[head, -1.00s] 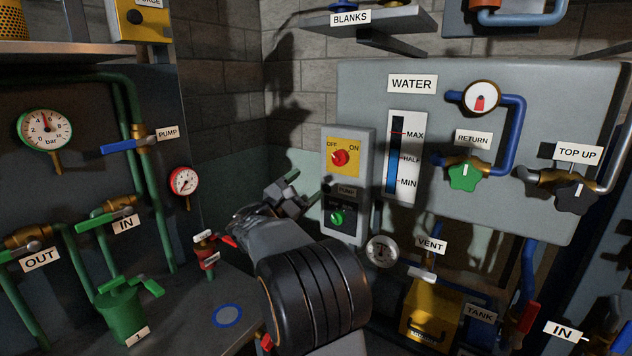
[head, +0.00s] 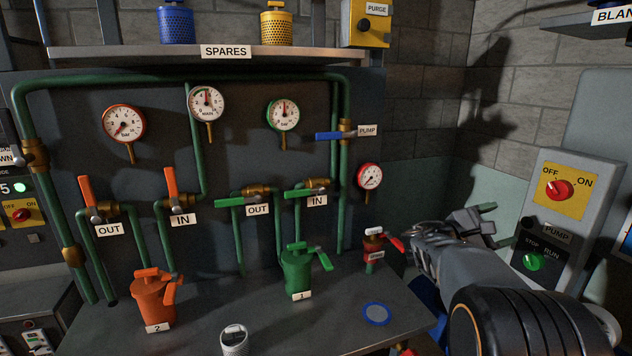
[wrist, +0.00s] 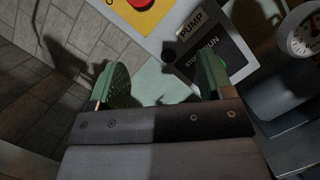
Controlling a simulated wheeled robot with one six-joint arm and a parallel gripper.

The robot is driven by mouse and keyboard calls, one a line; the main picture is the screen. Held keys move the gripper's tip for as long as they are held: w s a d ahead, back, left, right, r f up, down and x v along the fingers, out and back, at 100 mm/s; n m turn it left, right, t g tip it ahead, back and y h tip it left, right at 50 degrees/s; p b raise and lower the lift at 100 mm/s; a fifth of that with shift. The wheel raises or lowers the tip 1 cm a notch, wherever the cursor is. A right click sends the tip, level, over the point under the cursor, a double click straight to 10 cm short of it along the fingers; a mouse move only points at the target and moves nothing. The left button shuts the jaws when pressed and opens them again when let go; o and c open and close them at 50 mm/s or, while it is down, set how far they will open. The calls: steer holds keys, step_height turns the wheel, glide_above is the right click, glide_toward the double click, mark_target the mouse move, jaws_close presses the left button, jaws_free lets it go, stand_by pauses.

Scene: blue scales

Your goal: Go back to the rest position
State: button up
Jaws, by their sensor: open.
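My gripper (head: 486,218) is at the right in the head view, in front of the grey pump switch box (head: 592,172). My arm reaches in from the lower right. In the wrist view the two green-padded fingers (wrist: 160,88) stand wide apart with nothing between them. Beyond the fingers are the box's black STOP/RUN panel (wrist: 212,52) and part of its yellow plate (wrist: 140,10). In the head view the red OFF/ON knob (head: 559,190) and the green button (head: 534,261) are visible. The gripper appears apart from the box.
A bench (head: 235,318) at left carries an orange canister (head: 153,300), a green canister (head: 297,272), a white-grey cup (head: 234,341) and a small red valve (head: 374,246) near my gripper. Green pipes and gauges line the panel behind. The SPARES shelf (head: 130,54) is above.

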steer(key=s+a+f+m+y+p, duration=0.1)
steer(key=s+a+f+m+y, duration=0.15)
steer(key=f+y, duration=0.2)
steer(key=s+a+f+m+g+y, duration=0.1)
steer(key=s+a+f+m+y, duration=0.1)
steer(key=s+a+f+y, duration=0.3)
steer(key=s+a+f+m+y+p, duration=0.1)
steer(key=s+a+f+m+y, duration=0.15)
steer(key=f, duration=0.45)
steer(key=s+a+r+m+t+y+p, duration=0.1)
steer(key=s+a+t+y, duration=0.1)
steer(key=a, duration=0.6)
steer(key=s+a+r+m+t+y+p, duration=0.1)
steer(key=s+a+m+y, duration=0.1)
steer(key=s+a+y, duration=0.3)
steer(key=a+y, duration=0.1)
steer(key=a, duration=0.3)
steer(key=shift+m+t+p, duration=0.3)
steer(key=shift+t+p, duration=0.05)
steer(key=shift+t, duration=0.05)
steer(key=shift+a, duration=0.1)
